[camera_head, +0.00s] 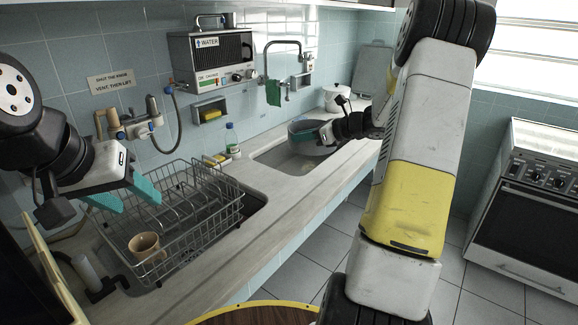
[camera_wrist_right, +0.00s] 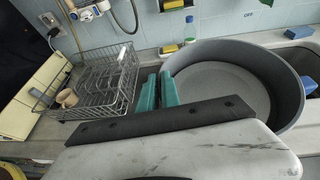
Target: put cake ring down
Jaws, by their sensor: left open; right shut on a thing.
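The cake ring is a wide grey round ring (camera_wrist_right: 285,85) that fills the right half of the right wrist view. My right gripper (camera_wrist_right: 158,92) is shut on the wall of the ring, with its teal fingers at the ring's left side. In the head view the ring (camera_head: 316,149) is small and partly hidden by my right gripper, around the far sink (camera_head: 285,160). I cannot tell whether its lower edge touches the counter. My left gripper (camera_head: 126,193) is open and empty above the left end of the dish rack.
A wire dish rack (camera_head: 190,210) with a tan cup (camera_head: 146,247) stands at the left. A bottle (camera_head: 231,138) and sponges stand at the back by the wall. A white pot (camera_head: 337,97) is at the far end. The counter strip (camera_head: 240,240) in front is clear.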

